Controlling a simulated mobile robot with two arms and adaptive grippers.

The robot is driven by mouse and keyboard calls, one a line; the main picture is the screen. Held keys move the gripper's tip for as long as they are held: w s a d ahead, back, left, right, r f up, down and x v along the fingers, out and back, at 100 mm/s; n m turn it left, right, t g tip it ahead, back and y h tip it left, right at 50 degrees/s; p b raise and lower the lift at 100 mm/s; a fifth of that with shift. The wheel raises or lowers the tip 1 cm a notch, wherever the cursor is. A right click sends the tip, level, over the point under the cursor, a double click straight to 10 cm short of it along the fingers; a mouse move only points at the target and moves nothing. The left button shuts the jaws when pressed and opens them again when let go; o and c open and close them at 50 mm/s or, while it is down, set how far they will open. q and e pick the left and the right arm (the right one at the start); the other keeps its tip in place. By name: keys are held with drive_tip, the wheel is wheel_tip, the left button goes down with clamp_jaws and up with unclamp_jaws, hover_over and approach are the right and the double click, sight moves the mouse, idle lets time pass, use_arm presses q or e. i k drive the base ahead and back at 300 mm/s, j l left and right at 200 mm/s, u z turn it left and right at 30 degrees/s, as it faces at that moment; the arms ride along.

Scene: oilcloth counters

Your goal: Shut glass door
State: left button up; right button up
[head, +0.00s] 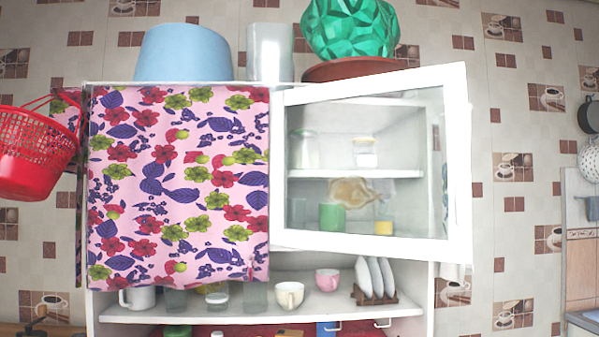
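The glass door (460,160) has a white frame and a clear pane. It is on the right half of a white wall cabinet (278,260) and stands partly open, its right edge swung out toward me. Through the pane I see shelves with jars (364,153), a green cup (332,217) and a yellow item (383,228). A floral cloth (180,185) covers the left half of the cabinet. Neither of my grippers shows in the head view.
An open shelf below holds cups (289,295), glasses and a plate rack (374,297). A blue container (183,53) and a green faceted pot (350,28) stand on top. A red basket (33,150) hangs at left. The space right of the door is mostly bare wall.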

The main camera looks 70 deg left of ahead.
sight(452, 77)
drive_tip(key=u, duration=1.75)
